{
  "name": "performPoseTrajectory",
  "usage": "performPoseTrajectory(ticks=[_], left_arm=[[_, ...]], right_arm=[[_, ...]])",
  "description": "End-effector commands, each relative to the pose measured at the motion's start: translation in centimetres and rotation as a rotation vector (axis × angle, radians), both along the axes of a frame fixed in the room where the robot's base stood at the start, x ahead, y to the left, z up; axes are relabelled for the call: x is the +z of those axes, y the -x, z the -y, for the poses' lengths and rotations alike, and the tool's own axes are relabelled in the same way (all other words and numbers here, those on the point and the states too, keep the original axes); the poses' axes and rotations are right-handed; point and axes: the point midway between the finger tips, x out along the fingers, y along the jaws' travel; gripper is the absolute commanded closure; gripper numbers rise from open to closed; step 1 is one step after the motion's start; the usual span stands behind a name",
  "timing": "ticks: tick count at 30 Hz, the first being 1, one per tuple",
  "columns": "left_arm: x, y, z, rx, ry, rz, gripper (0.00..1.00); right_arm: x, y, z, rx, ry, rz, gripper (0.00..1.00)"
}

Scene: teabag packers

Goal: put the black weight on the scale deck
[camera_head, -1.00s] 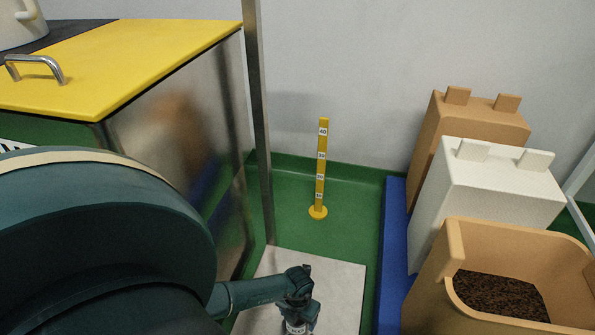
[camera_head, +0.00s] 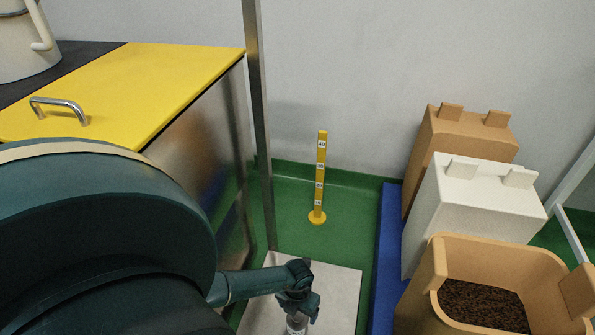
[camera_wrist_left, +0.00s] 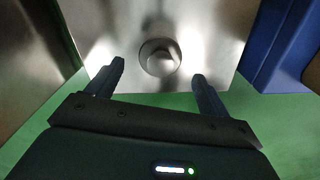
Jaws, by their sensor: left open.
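The scale deck (camera_head: 340,290) is a pale square plate low on the green floor; it fills the top of the left wrist view as a shiny metal surface (camera_wrist_left: 215,45). My left gripper (camera_head: 298,308) is over the deck, pointing down. In the left wrist view its two fingers (camera_wrist_left: 158,72) are spread apart. A round, grey-looking weight (camera_wrist_left: 160,57) stands on the deck between and beyond the fingertips, with a gap on both sides. In the head view a pale, labelled piece of it (camera_head: 295,323) shows under the gripper. It does not look clearly black. My right gripper is not in view.
A steel cabinet with a yellow lid (camera_head: 150,85) and a metal post (camera_head: 260,150) stand left of the deck. A yellow marker post (camera_head: 320,185) stands behind it. A blue pallet (camera_head: 385,265) with boxes and an open bin (camera_head: 440,320) of dark granules is on the right.

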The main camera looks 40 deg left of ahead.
Motion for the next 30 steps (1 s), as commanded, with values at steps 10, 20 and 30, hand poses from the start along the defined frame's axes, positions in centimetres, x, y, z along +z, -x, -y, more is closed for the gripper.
performPoseTrajectory(ticks=[10, 20, 30], left_arm=[[4.2, 0.0, 0.0, 0.001, 0.001, 0.0, 0.2], [4.2, 0.0, 0.0, 0.001, 0.001, 0.0, 0.2], [4.2, 0.0, 0.0, 0.001, 0.001, 0.0, 0.2]], right_arm=[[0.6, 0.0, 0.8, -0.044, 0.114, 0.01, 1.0], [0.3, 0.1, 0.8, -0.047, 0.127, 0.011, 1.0], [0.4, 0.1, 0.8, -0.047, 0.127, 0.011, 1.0]])
